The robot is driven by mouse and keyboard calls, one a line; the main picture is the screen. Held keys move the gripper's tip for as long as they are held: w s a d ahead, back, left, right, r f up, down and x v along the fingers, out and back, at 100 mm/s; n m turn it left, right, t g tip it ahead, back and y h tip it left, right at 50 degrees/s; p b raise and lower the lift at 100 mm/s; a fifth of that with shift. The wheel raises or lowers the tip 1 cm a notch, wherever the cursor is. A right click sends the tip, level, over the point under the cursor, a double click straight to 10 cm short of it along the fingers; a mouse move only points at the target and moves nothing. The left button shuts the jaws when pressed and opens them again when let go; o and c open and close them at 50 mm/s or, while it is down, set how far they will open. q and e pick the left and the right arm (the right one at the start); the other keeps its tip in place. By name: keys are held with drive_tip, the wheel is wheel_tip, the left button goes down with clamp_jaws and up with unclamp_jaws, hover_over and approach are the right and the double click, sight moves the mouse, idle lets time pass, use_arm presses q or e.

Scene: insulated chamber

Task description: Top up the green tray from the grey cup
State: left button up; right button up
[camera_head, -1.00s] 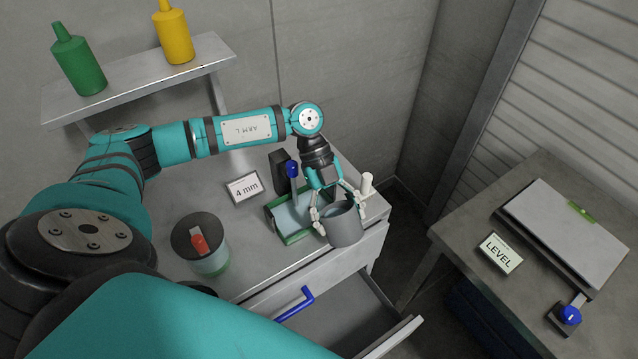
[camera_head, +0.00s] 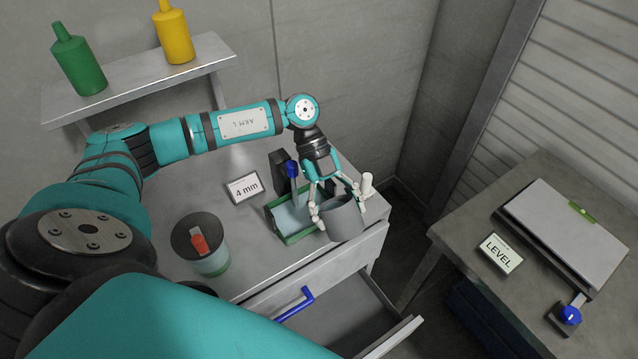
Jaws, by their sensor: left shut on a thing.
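The grey cup (camera_head: 344,222) is held by my left gripper (camera_head: 338,205), whose pale fingers are closed around its sides. The cup is tilted a little, its mouth leaning toward the left, near the right edge of the green tray. The green tray (camera_head: 299,237) sits on the grey bench top, with a pale bluish surface inside it. The gripper and cup hide the tray's right part. I cannot see any stream between cup and tray. My right gripper is not in view.
A blue-topped lever (camera_head: 292,170) and a dark block (camera_head: 280,163) stand behind the tray. A "4 mm" sign (camera_head: 244,187) and a lidded container with a red handle (camera_head: 203,244) are to the left. Below is an open drawer (camera_head: 350,318). A side table with a "LEVEL" sign (camera_head: 499,253) is at right.

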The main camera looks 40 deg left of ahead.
sight(348, 216)
use_arm(q)
drive_tip(key=shift+a+r, duration=0.1)
drive_tip(key=shift+r, duration=0.6)
drive_tip(key=shift+r+h, duration=0.2)
drive_tip(key=shift+h, duration=0.2)
drive_tip(key=shift+r+g+h, duration=0.3)
drive_tip(key=shift+r+h, duration=0.1)
drive_tip(key=shift+r, duration=0.15)
drive_tip(key=shift+w+a+r+g+h, duration=0.15)
drive_tip(key=shift+r+g+h, duration=0.15)
drive_tip(key=shift+r+h, duration=0.45)
drive_tip(key=shift+a+r+g+h, duration=0.2)
drive_tip(key=shift+r+g+h, duration=0.2)
drive_tip(key=shift+r+h, duration=0.7)
drive_tip(key=shift+r, duration=0.4)
